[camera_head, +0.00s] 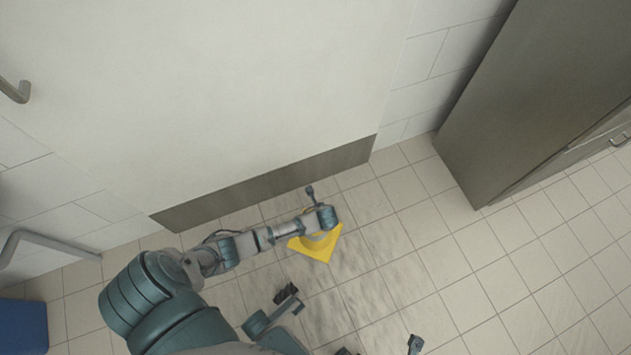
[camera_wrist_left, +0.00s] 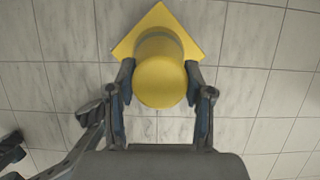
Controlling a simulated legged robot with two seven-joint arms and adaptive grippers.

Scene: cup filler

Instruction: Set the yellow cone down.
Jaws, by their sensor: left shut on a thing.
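The yellow cone (camera_head: 321,251) is at the end of my left arm in the head view, over the tiled floor. Its square base shows, and my arm hides much of its upper part. In the left wrist view the cone (camera_wrist_left: 160,84) is seen from above, its rounded top facing the camera and its base on the far side. My left gripper (camera_wrist_left: 158,73) is shut on the cone, one finger on each side of its body. I cannot tell whether the base touches the floor.
A pale door with a dark kick plate (camera_head: 270,189) stands just behind the cone. A grey cabinet (camera_head: 535,95) is at the right. A blue object (camera_head: 23,325) is at the lower left. The tiled floor (camera_head: 440,255) right of the cone is clear.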

